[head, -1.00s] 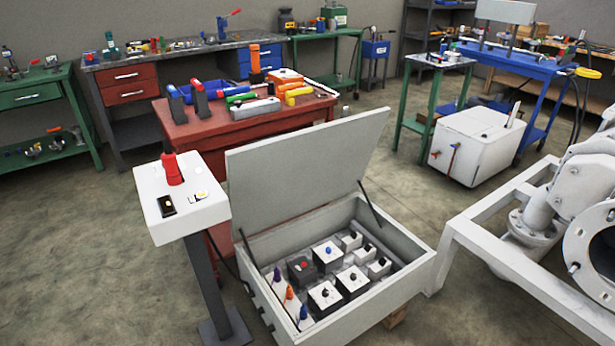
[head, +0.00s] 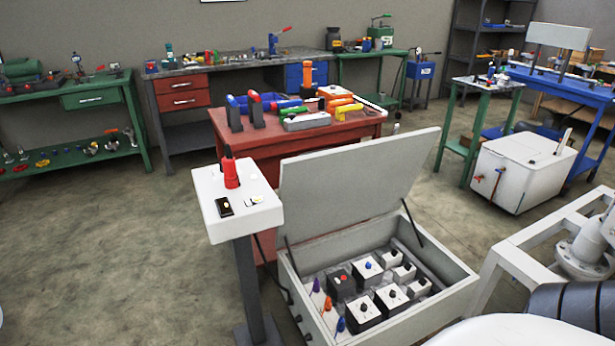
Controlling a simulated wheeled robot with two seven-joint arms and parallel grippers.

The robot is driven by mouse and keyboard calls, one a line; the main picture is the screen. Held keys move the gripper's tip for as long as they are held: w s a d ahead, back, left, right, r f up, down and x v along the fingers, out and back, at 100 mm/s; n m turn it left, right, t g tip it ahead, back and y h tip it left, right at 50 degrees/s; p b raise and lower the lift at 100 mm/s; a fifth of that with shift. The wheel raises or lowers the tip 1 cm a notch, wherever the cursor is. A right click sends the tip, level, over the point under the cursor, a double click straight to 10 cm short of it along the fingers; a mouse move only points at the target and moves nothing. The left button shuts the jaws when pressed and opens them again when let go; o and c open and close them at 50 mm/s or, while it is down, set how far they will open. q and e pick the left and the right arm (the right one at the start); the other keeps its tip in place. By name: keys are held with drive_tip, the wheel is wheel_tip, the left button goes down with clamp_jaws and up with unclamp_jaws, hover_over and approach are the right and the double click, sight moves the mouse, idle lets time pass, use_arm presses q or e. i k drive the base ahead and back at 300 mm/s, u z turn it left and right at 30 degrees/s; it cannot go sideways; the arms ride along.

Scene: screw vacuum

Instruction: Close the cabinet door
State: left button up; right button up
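The grey cabinet (head: 455,279) stands low on the floor at the lower right of the middle in the head view. Its door (head: 355,185) is a flat grey lid, hinged at the back and raised, leaning back a little. Thin stays (head: 411,222) join the lid to the box. Inside are several switch blocks (head: 364,311) and coloured knobs. White and dark parts of my own body cover the lower right corner and hide part of the box's front right. Neither of my grippers can be made out in this view.
A white control box (head: 236,206) with a red-handled switch stands on a post just left of the cabinet. A red table (head: 290,143) with tools is behind the lid. A white pipe frame (head: 515,262) stands at the right. The floor at left is open.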

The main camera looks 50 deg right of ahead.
sight(321, 191)
drive_tip(key=i, duration=3.35)
drive_tip(key=z, duration=3.85)
drive_tip(key=i, duration=0.45)
drive_tip(key=u, duration=0.1)
drive_tip(key=k, duration=0.5)
drive_tip(key=z, duration=0.55)
drive_tip(key=k, duration=1.1)
drive_tip(key=u, duration=1.05)
drive_tip(key=i, duration=0.4)
drive_tip(key=u, duration=0.15)
